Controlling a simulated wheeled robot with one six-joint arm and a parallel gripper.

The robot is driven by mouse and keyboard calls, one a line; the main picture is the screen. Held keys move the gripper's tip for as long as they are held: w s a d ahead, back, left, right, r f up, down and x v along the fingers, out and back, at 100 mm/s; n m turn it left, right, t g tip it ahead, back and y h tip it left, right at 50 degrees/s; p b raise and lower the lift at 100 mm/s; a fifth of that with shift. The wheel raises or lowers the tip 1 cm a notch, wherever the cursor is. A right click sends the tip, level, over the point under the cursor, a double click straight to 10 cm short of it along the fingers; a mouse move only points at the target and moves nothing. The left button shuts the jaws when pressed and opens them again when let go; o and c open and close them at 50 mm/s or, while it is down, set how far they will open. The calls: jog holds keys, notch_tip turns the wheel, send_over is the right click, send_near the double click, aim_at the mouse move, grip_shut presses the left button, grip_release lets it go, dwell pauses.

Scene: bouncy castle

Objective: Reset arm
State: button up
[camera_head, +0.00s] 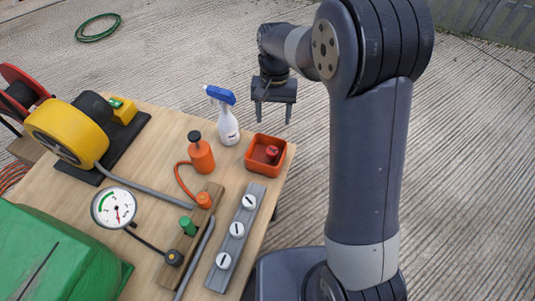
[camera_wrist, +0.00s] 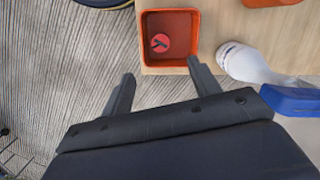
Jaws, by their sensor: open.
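My gripper (camera_head: 273,110) hangs from my arm beyond the table's right edge, pointing down. Its two fingers are apart with nothing between them. In the wrist view, my gripper (camera_wrist: 163,85) shows both fingers spread, with bare ground and the table edge beyond. An orange-red square tray (camera_head: 279,143) sits at the table's right corner, close to my gripper but apart from it. A red round piece (camera_head: 271,152) lies inside it. The tray (camera_wrist: 146,50) and the red piece (camera_wrist: 160,43) also show in the wrist view.
A blue-and-white spray bottle (camera_head: 227,121) stands beside the tray, close to my gripper. The wooden table (camera_head: 150,180) also holds a yellow blower (camera_head: 66,133), a pressure gauge (camera_head: 114,208), an orange pump bottle (camera_head: 201,156) and a grey strip (camera_head: 238,236) with white knobs.

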jog(key=shift+f, duration=0.1)
jog(key=f, duration=0.3)
jog(key=s+f, duration=0.1)
jog(key=f, duration=0.6)
jog(key=shift+s+a+b, duration=0.1)
jog(key=shift+s+b, duration=0.25)
notch_tip(320, 180, up, 5)
jog(key=p, duration=0.4)
jog(key=shift+r, duration=0.15)
